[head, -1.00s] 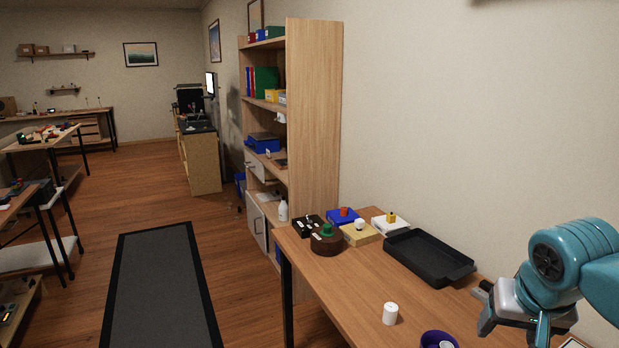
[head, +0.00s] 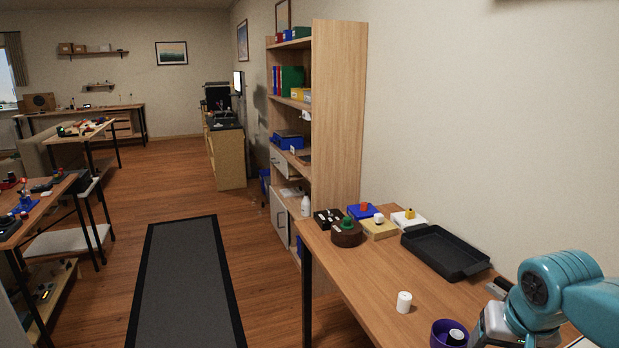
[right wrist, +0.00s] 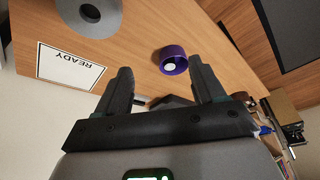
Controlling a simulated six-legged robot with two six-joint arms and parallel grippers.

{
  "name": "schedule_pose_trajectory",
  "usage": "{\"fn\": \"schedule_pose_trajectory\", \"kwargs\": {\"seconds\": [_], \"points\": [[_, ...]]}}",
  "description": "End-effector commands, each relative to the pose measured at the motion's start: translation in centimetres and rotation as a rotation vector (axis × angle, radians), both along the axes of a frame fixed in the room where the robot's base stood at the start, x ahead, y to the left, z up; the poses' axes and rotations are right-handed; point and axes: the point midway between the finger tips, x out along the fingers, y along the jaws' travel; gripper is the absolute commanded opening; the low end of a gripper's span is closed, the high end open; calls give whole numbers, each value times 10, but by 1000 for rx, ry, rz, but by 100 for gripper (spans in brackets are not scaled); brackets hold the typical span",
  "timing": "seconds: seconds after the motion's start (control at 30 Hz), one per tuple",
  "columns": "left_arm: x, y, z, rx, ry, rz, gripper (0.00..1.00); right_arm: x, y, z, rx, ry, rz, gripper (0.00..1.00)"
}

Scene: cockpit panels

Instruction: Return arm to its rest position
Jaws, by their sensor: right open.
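My right arm (head: 560,290) comes in from the right edge of the head view, above the near end of the wooden table (head: 375,290). Its gripper is partly cut off at the bottom there. In the right wrist view my right gripper (right wrist: 160,72) has its two dark fingers spread apart with nothing held between them. A purple round bowl (right wrist: 171,60) with a white piece inside shows beyond the fingertips. The bowl also stands beside the arm in the head view (head: 440,333). My left gripper is not in view.
A black tray (head: 445,252), several button blocks and a white cylinder (head: 404,302) are on the table. A shelf unit (head: 338,130) stands behind. The floor mat (head: 188,285) is clear.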

Motion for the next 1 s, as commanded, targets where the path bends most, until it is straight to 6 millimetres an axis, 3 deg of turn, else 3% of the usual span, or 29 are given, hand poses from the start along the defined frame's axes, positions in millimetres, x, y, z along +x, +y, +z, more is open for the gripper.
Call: {"fn": "schedule_pose_trajectory", "kwargs": {"seconds": [0.27, 0.37, 0.47, 0.6, 0.7, 0.83, 1.0], "points": [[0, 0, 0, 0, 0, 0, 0, 22, 50, -92, 91, 53, 139, 69], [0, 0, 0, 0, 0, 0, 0, 22, 78, -140, 146, 79, 196, 69], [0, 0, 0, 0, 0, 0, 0, 10, 114, -203, 221, 115, 252, 69], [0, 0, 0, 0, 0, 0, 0, -36, 169, -295, 336, 170, 298, 69], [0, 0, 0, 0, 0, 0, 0, -82, 198, -344, 388, 205, 300, 69], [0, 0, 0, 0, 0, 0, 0, -134, 219, -380, 411, 245, 290, 69], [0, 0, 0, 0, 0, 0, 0, -165, 226, -395, 408, 262, 281, 69]]}}
